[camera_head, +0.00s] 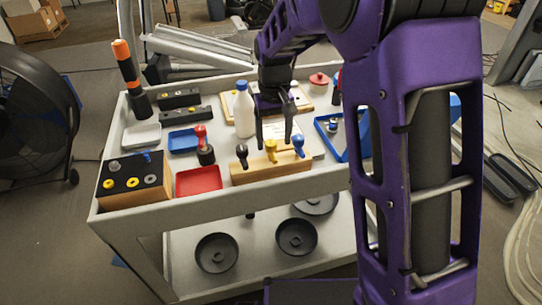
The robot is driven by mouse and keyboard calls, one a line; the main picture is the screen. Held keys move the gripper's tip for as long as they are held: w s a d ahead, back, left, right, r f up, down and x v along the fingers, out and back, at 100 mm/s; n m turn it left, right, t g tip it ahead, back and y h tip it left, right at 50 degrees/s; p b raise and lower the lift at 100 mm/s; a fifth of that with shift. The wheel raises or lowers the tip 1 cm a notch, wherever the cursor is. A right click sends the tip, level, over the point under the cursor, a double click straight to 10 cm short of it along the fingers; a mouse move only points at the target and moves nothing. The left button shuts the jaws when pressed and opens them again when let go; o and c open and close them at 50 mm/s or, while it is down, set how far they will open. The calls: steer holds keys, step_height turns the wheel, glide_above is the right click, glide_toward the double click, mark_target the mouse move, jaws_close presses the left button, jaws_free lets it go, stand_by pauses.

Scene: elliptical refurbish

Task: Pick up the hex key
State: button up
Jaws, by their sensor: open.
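I cannot make out a hex key for certain. My gripper (275,142) points down over the cart's top tray, its two dark fingers apart with nothing visible between them. It is just above or behind a long wooden block (272,171) that holds black-, yellow- and blue-topped tools. The blue-topped tool (298,146) stands just right of the right finger; the yellow-topped one (271,151) shows between the fingers. The black-topped tool (242,153) is to the left. A pale board with print (306,136) lies behind the gripper, partly hidden by it.
The grey cart (225,203) has raised rims. A white bottle (243,113) stands close left of my gripper. A red tray (199,182), a blue tray (183,141), a black-topped box (135,180) and an orange-topped tool (130,78) are further left. A blue-framed tray (323,127) is right.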

mark_target(271, 151)
steer(key=f, duration=0.3)
steer(key=f+b, duration=0.1)
steer(key=f, duration=0.1)
steer(key=shift+w+a+f, duration=0.3)
steer(key=shift+w+a, duration=0.1)
jaws_close()
